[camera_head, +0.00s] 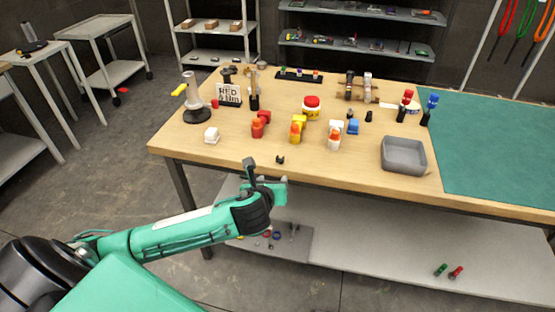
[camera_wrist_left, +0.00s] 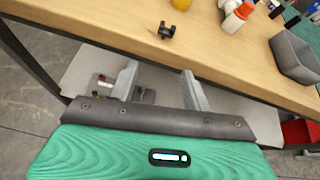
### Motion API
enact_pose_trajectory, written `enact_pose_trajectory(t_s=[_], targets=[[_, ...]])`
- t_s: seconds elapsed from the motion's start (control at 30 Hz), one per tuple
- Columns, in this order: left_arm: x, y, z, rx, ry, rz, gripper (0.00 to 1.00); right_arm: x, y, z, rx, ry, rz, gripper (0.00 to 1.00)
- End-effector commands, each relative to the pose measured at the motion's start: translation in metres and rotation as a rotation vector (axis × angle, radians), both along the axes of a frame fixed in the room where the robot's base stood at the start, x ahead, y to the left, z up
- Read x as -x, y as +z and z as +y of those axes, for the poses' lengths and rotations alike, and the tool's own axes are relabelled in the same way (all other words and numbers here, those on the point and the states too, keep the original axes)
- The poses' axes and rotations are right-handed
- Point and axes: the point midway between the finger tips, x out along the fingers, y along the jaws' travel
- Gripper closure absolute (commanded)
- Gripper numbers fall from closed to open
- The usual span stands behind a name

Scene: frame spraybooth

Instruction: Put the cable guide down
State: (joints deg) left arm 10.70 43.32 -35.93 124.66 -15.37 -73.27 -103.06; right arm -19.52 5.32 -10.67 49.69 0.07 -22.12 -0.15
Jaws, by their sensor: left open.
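The cable guide, a small black clip-like piece (camera_head: 280,160), sits on the wooden table (camera_head: 230,160) close to its front edge. It also shows in the left wrist view (camera_wrist_left: 166,30), resting upright on the wood with nothing touching it. My left gripper (camera_head: 264,174) is in front of the table edge, a little short of the cable guide. In the left wrist view its two fingers (camera_wrist_left: 158,72) are spread apart with nothing between them. My right gripper is not in either view.
A grey bin (camera_head: 404,155) stands at the table's right front, beside a green mat (camera_head: 495,150). A lower shelf (camera_head: 370,240) runs beneath the tabletop.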

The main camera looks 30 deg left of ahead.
Motion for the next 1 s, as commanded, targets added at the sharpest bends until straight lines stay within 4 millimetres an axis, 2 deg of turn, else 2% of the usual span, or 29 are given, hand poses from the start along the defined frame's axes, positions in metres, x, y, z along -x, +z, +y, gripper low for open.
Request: enact_pose_trajectory(t_s=[0.03,0.1,0.27,0.37,0.7,1.0], targets=[[0.005,0.016,-0.002,-0.050,-0.027,-0.014,0.51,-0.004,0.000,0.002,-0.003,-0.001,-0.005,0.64],[0.011,0.030,-0.004,-0.108,-0.053,-0.021,0.51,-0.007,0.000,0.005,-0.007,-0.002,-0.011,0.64],[0.015,0.045,-0.006,-0.169,-0.081,-0.029,0.51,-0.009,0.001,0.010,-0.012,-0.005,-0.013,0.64],[0.005,0.041,-0.003,-0.174,-0.082,-0.028,0.51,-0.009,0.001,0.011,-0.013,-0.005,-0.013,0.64],[-0.050,0.017,0.011,-0.170,-0.080,-0.028,0.51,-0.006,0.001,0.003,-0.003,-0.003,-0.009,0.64],[-0.069,0.007,0.016,-0.169,-0.080,-0.027,0.51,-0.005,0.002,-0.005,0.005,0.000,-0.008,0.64]])
